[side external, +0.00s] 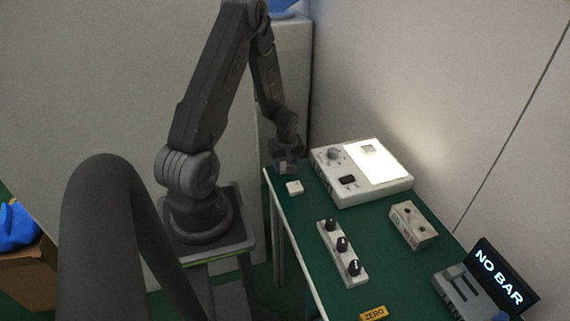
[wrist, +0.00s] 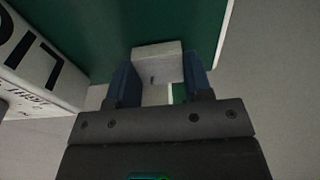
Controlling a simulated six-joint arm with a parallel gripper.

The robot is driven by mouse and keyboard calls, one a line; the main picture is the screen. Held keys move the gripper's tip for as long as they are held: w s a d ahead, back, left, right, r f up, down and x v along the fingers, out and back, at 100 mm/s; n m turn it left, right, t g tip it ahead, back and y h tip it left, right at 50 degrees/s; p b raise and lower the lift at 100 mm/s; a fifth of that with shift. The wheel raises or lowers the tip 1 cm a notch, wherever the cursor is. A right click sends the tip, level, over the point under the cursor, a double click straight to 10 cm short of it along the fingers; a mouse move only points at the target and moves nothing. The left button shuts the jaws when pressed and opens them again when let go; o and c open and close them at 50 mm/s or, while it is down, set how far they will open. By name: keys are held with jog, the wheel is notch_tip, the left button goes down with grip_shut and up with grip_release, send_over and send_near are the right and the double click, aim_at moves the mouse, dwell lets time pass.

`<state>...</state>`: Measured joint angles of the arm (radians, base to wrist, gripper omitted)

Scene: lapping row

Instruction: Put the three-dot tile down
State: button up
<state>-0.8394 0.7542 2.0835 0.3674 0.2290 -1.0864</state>
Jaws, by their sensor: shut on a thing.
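My gripper (wrist: 160,76) shows in the wrist view with its two blue fingers either side of a pale tile (wrist: 160,62), shut on it. A small dark mark shows on the tile's near face; I cannot count dots, so I cannot tell from markings that it is the three-dot tile. In the side view my gripper (side external: 286,167) is low over the table's far left corner, and the held tile is hard to make out there. Another white tile (side external: 294,187) lies on the green table just in front of it. One more small tile (side external: 368,149) sits on the bright lit panel.
The lit box (side external: 347,196) stands right of my gripper; its lettered side (wrist: 45,62) shows in the wrist view. A three-knob strip (side external: 342,253), a two-hole block (side external: 411,226), a yellow ZERO plate (side external: 373,313) and a NO BAR display (side external: 498,277) stand nearer. Green tabletop is bare between them.

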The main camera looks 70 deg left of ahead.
jog(key=shift+f, duration=0.15)
jog(key=o, duration=1)
jog(key=shift+c, duration=0.2)
jog(key=w+d+r+m+t, duration=0.15)
jog(key=d+r, duration=0.35)
jog(key=r, duration=0.5)
jog(key=w+d+r+m, duration=0.2)
jog(key=d+r+m, duration=0.15)
jog(key=r, duration=0.75)
jog(key=s+d+r+m+t, duration=0.1)
jog(key=s+d+r+m, duration=0.2)
jog(key=d, duration=0.4)
jog(key=s+d+r+m+t+h, duration=0.1)
jog(key=s+d+r+m, duration=0.2)
jog(key=d+r+m, duration=0.2)
jog(key=s+d+r+m+t, duration=0.2)
jog(key=s+d+r+m, duration=0.1)
jog(key=d, duration=0.6)
jog(key=shift+s+r+m, duration=0.35)
jog(key=shift+r+m, duration=0.35)
jog(key=shift+m, duration=0.3)
jog(key=shift+d, duration=0.1)
